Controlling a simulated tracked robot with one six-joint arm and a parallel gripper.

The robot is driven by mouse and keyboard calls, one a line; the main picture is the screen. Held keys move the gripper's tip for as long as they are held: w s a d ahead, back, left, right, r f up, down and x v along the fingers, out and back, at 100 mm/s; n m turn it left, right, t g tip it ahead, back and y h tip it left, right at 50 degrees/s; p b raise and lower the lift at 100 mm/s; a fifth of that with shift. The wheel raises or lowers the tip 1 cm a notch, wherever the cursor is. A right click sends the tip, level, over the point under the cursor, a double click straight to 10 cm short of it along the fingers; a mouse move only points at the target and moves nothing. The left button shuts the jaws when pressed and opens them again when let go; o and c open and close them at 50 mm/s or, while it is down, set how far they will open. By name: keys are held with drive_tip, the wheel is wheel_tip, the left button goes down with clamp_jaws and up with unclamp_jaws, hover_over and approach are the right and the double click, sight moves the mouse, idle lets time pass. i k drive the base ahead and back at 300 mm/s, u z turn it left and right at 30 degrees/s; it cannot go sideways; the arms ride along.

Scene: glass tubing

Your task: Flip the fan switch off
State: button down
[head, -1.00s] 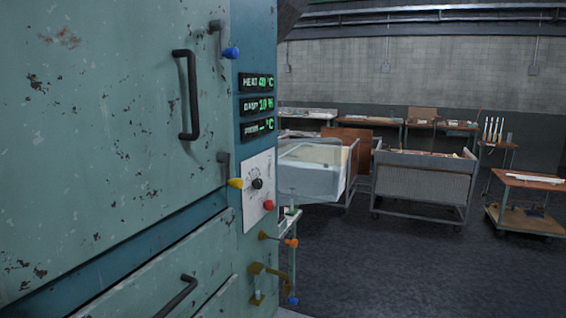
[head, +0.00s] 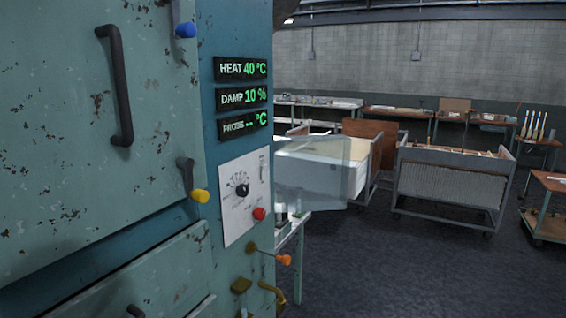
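A teal cabinet (head: 60,170) with chipped paint fills the left of the head view. Its side carries a white control panel (head: 232,215) with a black dial (head: 242,190) and a red knob or button (head: 259,213). A small narrow fitting (head: 262,168) is at the panel's upper right; I cannot tell whether it is the fan switch or how it is set. An orange-tipped lever (head: 283,260) sits below the panel. My gripper is not in view.
Green displays (head: 243,96) above the panel read HEAT 40 °C, DAMP 10 % and a blank probe value. Dark floor (head: 400,265) is open at the lower right.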

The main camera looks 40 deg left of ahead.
sight(263, 172)
drive_tip(key=z, duration=0.05)
drive_tip(key=i, duration=1.6)
drive_tip(key=u, duration=3.3)
